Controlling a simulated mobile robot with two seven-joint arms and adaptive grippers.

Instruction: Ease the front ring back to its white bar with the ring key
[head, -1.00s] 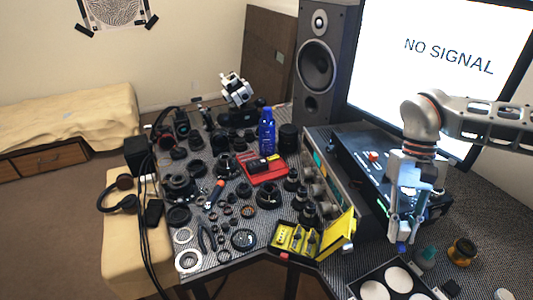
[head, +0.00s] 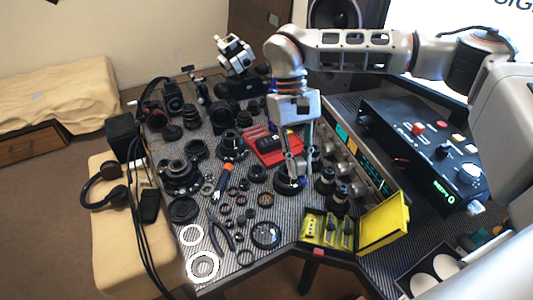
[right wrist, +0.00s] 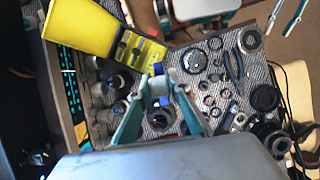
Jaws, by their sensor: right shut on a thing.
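My right gripper (head: 297,178) points down over a black round lens part (head: 284,188) in the middle of the parts. It is shut on a small tool with a blue end, which I take as the ring key (right wrist: 158,87). The key's end is close to the lens part; I cannot tell if they touch. The front ring and its white bar are too small to make out. My left gripper (right wrist: 285,18) seems to show as two parted fingers at the top right of the right wrist view; it is outside the head view.
An open yellow case (head: 330,228) stands right of the lens part, beside several knobs of a grey instrument (head: 345,150). A red tray (head: 270,148) lies just behind. Loose rings, pliers (head: 222,232) and lenses crowd the table to the left.

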